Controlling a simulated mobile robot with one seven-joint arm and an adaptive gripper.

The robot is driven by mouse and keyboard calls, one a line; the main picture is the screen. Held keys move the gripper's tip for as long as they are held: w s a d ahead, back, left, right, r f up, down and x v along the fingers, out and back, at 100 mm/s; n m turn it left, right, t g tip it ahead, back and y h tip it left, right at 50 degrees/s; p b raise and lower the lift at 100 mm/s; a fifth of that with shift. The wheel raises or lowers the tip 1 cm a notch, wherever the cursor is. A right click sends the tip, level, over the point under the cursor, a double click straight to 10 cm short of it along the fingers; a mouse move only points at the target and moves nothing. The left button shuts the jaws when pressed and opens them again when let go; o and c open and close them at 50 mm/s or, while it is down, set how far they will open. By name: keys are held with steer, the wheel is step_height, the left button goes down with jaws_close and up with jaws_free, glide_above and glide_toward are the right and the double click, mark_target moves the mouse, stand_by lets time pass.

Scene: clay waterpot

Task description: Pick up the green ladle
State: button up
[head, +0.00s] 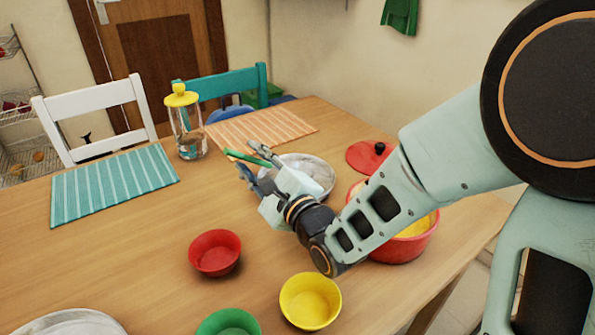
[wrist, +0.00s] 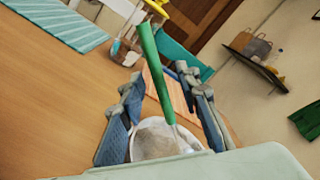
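The green ladle (wrist: 155,70) has a green handle that slants up between my fingers in the wrist view. Its thin lower stem runs down toward the pale bowl (wrist: 155,140); its scoop cannot be made out. In the head view the ladle's handle (head: 247,158) shows between the fingertips, above the table, and the bowl (head: 318,172) is partly hidden behind my gripper (head: 254,164). My gripper, also in the wrist view (wrist: 160,82), is open, with one finger on each side of the handle. Gaps show between the handle and both fingers.
A red pot (head: 405,246) stands under my arm; its red lid (head: 368,157) lies behind it. Red (head: 215,252), yellow (head: 310,300) and green (head: 228,322) bowls stand in front. A glass jar (head: 187,135) with a yellow lid stands behind left. Table is clear at left centre.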

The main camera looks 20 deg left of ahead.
jaws_close()
stand_by(0.6)
